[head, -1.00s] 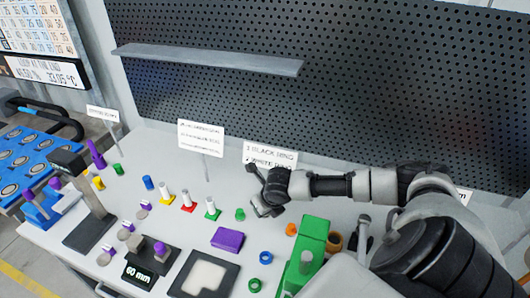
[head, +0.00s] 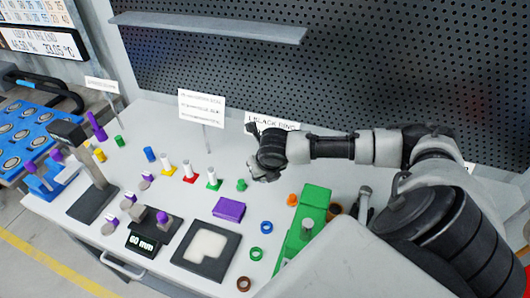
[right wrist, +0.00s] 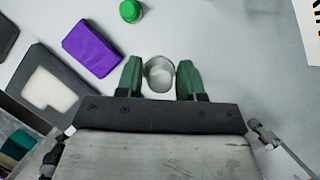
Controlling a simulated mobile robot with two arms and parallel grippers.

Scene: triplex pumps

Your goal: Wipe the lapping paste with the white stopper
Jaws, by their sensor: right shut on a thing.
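The lapping paste appears as a pale patch (head: 207,243) on a dark square plate (head: 186,258) at the front of the table; the patch is also at the left of the right wrist view (right wrist: 48,88). My right gripper (right wrist: 160,80) has its green fingers shut on a pale round-topped piece (right wrist: 160,72), which looks like the white stopper. In the head view, my right gripper (head: 262,174) is over the table, behind and right of the plate; its held piece is hard to make out there. My left gripper is not in view.
A purple block (head: 229,208) lies between the plate and my right gripper. White cylinders on coloured bases (head: 188,169) stand left of the gripper. A green machine block (head: 305,228) and small rings (head: 267,227) are at the right. A perforated panel (head: 400,80) rises behind.

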